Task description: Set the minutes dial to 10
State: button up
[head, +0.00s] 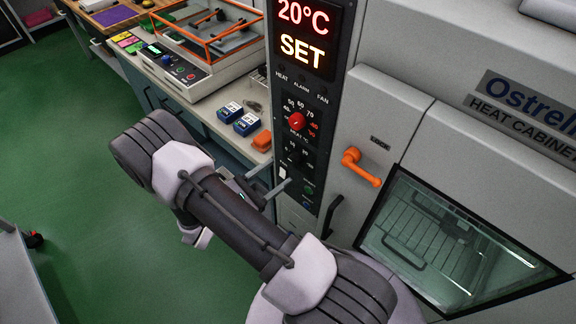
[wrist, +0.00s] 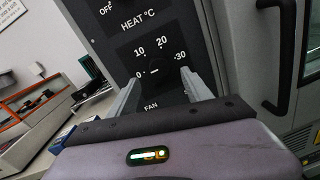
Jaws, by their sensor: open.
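The minutes dial (wrist: 157,66) is a dark knob on the black control panel, ringed by the numbers 0, 10, 20 and 30 in the wrist view. A short pale mark shows near its middle, but I cannot tell which number it points to. In the head view the dial (head: 297,154) is small and dark, below the red heat knob (head: 297,121). My gripper (wrist: 160,78) is open, its two fingers on either side of the dial in the wrist view; contact cannot be told. In the head view my gripper (head: 268,181) is before the panel's lower part.
The display (head: 303,30) reads 20°C SET. The heat cabinet (head: 400,105) has an orange handle (head: 361,167) and glass window right of the panel.

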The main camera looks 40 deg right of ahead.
aim_at(292, 162)
jog(key=d, duration=0.5)
jog(key=shift+d+b, duration=0.25)
jog(key=shift+b, duration=0.1)
grip_shut()
